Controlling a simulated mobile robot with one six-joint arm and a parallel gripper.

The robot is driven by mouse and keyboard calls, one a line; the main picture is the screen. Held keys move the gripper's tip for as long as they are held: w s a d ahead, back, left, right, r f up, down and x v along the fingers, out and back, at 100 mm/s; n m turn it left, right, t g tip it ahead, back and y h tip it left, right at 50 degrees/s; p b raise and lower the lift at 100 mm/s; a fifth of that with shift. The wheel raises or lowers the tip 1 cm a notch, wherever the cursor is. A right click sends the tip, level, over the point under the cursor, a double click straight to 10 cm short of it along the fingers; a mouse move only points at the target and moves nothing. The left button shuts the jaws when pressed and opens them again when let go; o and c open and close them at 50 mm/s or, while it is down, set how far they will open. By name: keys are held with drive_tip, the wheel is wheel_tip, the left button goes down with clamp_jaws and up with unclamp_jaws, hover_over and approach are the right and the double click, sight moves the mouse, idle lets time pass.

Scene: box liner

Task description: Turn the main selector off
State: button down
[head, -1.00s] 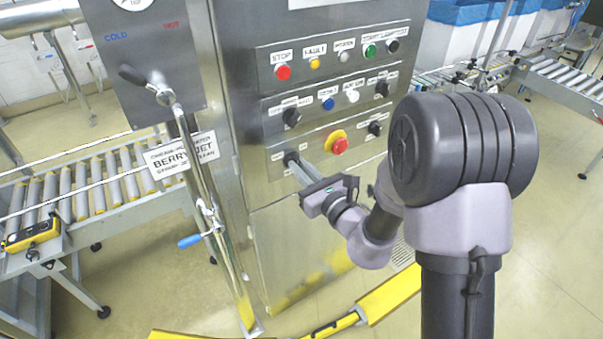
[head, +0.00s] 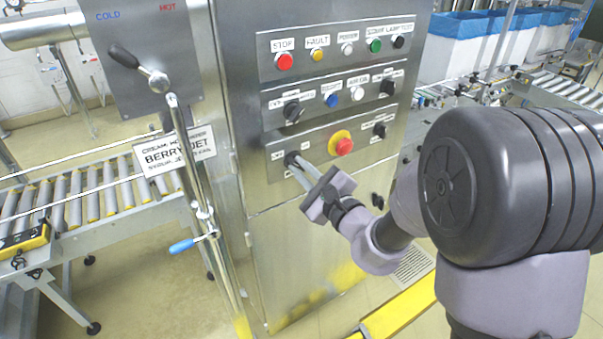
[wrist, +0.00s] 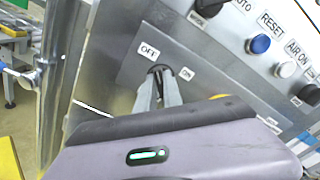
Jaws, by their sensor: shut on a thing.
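The main selector (head: 289,157) is a small black knob at the left end of the lowest panel on the steel cabinet. In the wrist view the knob (wrist: 157,69) sits between an OFF label (wrist: 149,51) at its upper left and an ON label (wrist: 187,73) at its right. My gripper (head: 295,163) reaches it from the lower right, its two pale fingers shut on the knob. The fingertips (wrist: 158,77) cover most of the knob in the wrist view, so I cannot tell exactly where it points.
A red emergency button on a yellow base (head: 342,143) is close right of my fingers. Black knobs (head: 292,111) and coloured buttons sit above. A steel pipe with a blue handle (head: 190,243) stands at left. Yellow floor edging (head: 400,310) runs below my arm.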

idle(0.4)
drive_tip(key=c, duration=1.5)
unclamp_jaws()
